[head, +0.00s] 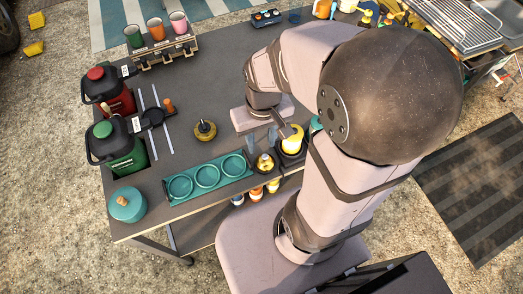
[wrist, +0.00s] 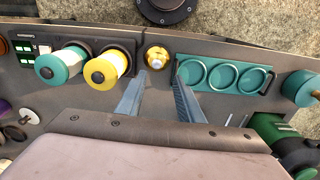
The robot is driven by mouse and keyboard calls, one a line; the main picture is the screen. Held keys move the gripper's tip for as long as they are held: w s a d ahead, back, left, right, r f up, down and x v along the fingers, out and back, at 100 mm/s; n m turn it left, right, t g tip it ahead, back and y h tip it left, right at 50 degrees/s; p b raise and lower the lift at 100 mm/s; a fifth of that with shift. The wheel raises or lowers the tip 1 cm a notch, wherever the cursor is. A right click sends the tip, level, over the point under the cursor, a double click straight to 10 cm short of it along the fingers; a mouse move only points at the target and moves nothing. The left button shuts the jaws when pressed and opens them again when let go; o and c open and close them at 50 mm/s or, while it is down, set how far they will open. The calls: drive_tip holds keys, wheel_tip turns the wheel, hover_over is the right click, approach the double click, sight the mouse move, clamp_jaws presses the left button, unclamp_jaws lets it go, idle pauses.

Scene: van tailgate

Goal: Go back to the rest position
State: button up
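My gripper (head: 262,140) is above the dark tabletop, a little behind the teal tray's right end. In the wrist view its two fingers (wrist: 160,82) stand apart with bare tabletop between them, so it is open and empty. A small brass pot-like item (head: 265,163) lies beyond the fingertips; it also shows in the wrist view (wrist: 155,58). My arm partly hides a yellow-topped container (head: 292,140) and a teal one (head: 316,124) beside it.
A teal tray (head: 250,180) with three round recesses lies along the near edge. A brass piece (head: 205,130) stands alone mid-table. A red jug (head: 107,92), a green jug (head: 116,147) and a teal pot (head: 127,204) are at left. A cup rack (head: 165,54) stands behind.

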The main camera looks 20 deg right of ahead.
drive_tip(key=s, duration=0.1)
drive_tip(key=s+a, duration=0.1)
drive_tip(key=s, duration=0.1)
drive_tip(key=shift+a+f, duration=0.15)
drive_tip(key=shift+f, duration=0.15)
drive_tip(key=shift+w, duration=0.1)
idle(1.0)
